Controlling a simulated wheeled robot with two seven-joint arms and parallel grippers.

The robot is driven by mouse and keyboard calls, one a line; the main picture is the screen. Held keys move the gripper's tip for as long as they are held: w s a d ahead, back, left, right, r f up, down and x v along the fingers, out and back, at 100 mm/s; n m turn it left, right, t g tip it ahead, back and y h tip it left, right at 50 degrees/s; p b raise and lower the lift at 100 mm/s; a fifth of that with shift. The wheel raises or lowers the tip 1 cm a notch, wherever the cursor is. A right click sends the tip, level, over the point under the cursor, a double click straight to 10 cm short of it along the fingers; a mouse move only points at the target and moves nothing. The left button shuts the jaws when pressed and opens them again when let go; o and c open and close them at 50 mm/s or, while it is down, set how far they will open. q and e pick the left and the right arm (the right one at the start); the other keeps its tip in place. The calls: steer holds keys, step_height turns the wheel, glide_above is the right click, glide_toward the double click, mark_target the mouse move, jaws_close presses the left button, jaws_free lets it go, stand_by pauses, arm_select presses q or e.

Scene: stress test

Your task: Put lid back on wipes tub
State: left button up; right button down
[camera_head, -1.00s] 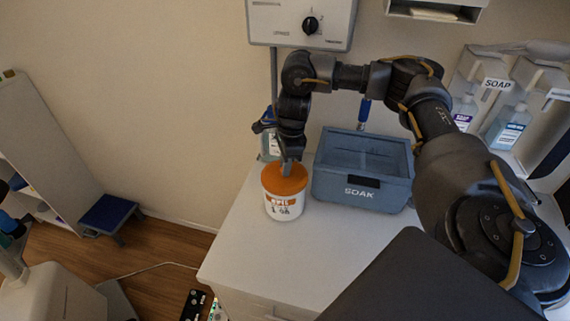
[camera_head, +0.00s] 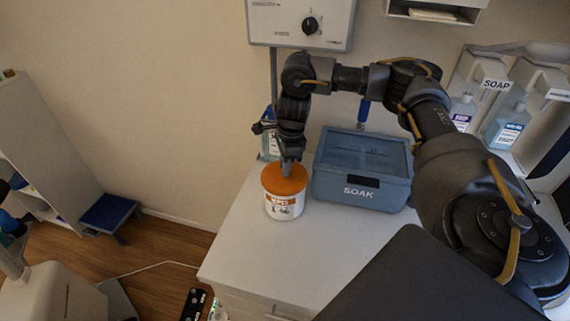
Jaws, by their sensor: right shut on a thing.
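The wipes tub (camera_head: 284,207) is white with an orange label and stands upright on the counter. The orange lid (camera_head: 283,183) sits over the tub's top and looks about level; I cannot tell whether it is pressed fully down. My right gripper (camera_head: 287,167) points down at the lid from above and is shut on it, at the lid's middle. The fingertips are small and dark here, so the exact grip is hard to see. My left gripper is not in view.
A blue-grey bin marked SOAK (camera_head: 360,193) stands close to the right of the tub. A bottle (camera_head: 270,147) stands behind the gripper. Soap bottles (camera_head: 505,125) are at the far right. The white counter (camera_head: 262,250) is clear in front of the tub.

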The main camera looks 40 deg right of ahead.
stand_by(0.3)
steer(key=c, duration=0.7)
jaws_free()
step_height(320, 180, up, 7)
steer(key=p, duration=0.7)
steer(key=shift+c, duration=0.3)
jaws_close()
